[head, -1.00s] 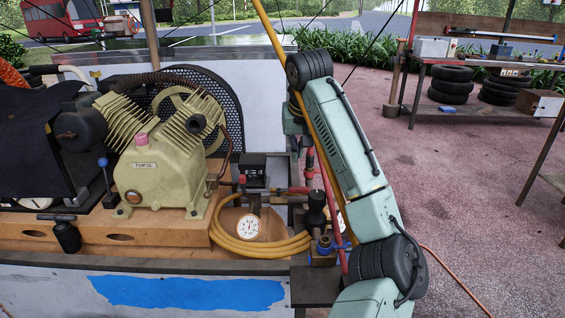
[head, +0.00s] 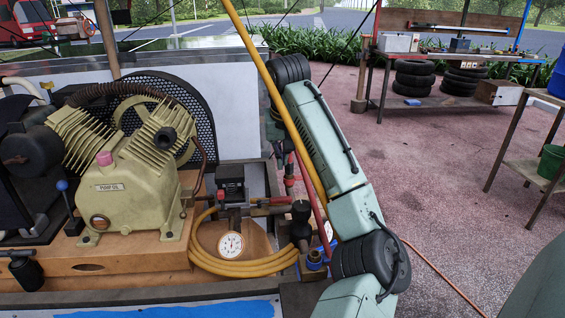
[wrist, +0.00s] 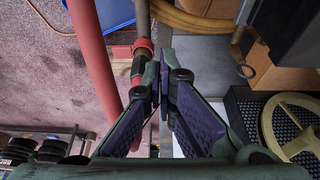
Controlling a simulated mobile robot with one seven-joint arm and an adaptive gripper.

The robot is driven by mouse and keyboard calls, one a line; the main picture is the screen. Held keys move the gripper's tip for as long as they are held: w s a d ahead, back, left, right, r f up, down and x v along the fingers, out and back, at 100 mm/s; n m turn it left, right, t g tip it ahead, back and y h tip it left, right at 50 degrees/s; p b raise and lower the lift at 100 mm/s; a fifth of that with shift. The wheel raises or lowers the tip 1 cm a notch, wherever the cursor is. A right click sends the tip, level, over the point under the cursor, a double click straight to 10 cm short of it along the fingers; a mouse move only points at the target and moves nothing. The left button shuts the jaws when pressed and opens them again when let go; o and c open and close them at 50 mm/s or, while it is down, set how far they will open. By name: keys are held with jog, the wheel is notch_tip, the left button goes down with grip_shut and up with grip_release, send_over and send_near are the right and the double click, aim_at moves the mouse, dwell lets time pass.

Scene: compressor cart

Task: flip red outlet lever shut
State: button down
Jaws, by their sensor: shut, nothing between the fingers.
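My gripper (wrist: 160,78) shows in the wrist view with its two fingers closed together and empty. Just beyond the fingertips is a pipe with a red collar (wrist: 144,46), and a short red piece (wrist: 121,52) sticks out to its left. I cannot tell whether this piece is the outlet lever or whether the fingers touch it. In the head view a red handle (head: 276,200) lies roughly level on the outlet piping, right of the black pressure switch (head: 230,182).
A thick red hose or rod (wrist: 95,65) runs close beside the gripper. The compressor pump (head: 135,190), white gauge (head: 231,245) and coiled yellow hose (head: 245,268) crowd the cart. A yellow pole or hose (head: 262,75) crosses near my arm. Open paving lies to the right.

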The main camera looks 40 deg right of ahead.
aim_at(281, 200)
notch_tip(281, 200, down, 7)
jog(key=s+p, duration=0.1)
jog(key=p, duration=0.1)
jog(key=shift+a+f, duration=0.2)
jog(key=shift+a, duration=0.2)
